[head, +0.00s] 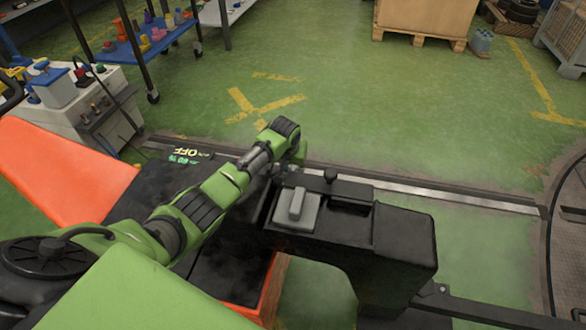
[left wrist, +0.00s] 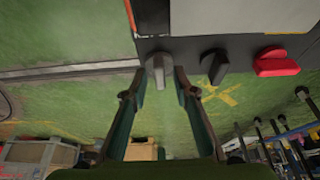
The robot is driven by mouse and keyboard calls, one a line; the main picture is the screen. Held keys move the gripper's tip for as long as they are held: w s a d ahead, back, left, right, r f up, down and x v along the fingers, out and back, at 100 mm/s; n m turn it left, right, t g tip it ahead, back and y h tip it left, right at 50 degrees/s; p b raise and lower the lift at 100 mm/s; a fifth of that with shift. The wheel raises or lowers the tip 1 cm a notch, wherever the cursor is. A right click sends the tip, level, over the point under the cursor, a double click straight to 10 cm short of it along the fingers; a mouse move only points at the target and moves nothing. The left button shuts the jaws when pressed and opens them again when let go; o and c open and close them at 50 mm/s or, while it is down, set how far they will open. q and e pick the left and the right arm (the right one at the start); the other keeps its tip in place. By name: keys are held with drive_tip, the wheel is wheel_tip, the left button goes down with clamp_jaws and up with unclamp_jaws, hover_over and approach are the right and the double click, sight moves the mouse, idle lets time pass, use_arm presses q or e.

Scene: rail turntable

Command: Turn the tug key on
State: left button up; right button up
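In the left wrist view, a grey key-like knob (left wrist: 158,70) sticks out from the tug's dark panel (left wrist: 210,42). My left gripper (left wrist: 160,78) is open, with one fingertip on each side of the knob. Gaps show between the fingers and the knob; I cannot tell whether the tips reach past its end. In the head view, my green arm reaches over the black tug (head: 405,240), and its wrist hides the knob and most of the gripper. A small display (head: 188,155) there shows upside-down yellow lettering that looks like OFF. My right gripper is out of view.
Beside the grey knob are a black knob (left wrist: 213,64) and a red knob (left wrist: 275,63). A wheeled shelf (head: 140,45) and a white machine (head: 85,110) stand left. Green floor beyond is open.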

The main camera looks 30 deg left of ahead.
use_arm(q)
clamp_jaws()
